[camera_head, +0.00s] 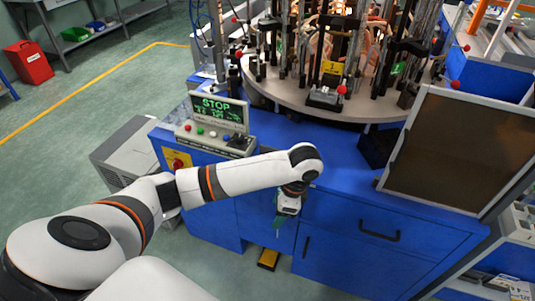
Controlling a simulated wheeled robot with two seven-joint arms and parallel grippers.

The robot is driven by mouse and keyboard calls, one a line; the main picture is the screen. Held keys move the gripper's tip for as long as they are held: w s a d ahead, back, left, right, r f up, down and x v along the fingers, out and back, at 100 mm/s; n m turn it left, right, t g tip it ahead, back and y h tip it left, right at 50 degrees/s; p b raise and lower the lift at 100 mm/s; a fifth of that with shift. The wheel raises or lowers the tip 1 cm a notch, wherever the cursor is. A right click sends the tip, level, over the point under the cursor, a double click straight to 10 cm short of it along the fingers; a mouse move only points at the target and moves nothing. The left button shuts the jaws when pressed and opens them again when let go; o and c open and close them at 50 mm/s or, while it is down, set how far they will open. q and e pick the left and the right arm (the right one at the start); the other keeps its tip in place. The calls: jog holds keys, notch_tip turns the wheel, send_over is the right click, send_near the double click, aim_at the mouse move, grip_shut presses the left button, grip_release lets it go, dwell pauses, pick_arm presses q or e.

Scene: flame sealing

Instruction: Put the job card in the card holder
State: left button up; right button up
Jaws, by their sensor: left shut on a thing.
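My left gripper (284,212) is at the end of the white arm from the left, pointing down in front of the blue cabinet. It is shut on a small, flat green piece, which looks like the job card (278,222). Its print is too small to read, and the gripper hides its upper part. I cannot pick out the card holder for sure. My right gripper is not in view.
The blue machine cabinet (350,250) carries a round table (375,110) crowded with upright fixtures. A control panel (208,142) reading STOP stands behind my arm. A dark framed panel (463,150) leans at the right. A yellow-and-black object (268,259) sits low by the cabinet.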

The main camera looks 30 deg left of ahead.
pick_arm(q)
jog(key=w+a+r+m+t+h+p, duration=0.1)
jog(key=w+a+r+m+t+p, duration=0.1)
jog(key=w+a+r+m, duration=0.7)
jog(key=w+a+r+m+t+h+p, duration=0.1)
jog(key=w+a+r+m+t+p, duration=0.2)
jog(key=w+r+m, duration=0.65)
jog(key=shift+s+a+f+m, duration=0.2)
jog(key=shift+s+f+m, duration=0.25)
jog(key=shift+f, duration=1.65)
jog(key=shift+s+a+f+m, duration=0.25)
jog(key=shift+f+m, duration=0.4)
jog(key=shift+f, duration=1.5)
jog(key=shift+s+a+f+m, duration=0.1)
jog(key=shift+s+f+m, duration=0.4)
jog(key=shift+f, duration=1.6)
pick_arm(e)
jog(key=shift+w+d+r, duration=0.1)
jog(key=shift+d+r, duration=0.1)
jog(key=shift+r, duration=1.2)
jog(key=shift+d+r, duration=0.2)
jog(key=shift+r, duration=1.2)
pick_arm(q)
jog(key=shift+w, duration=0.1)
jog(key=o, duration=1)
jog(key=shift+f, duration=0.1)
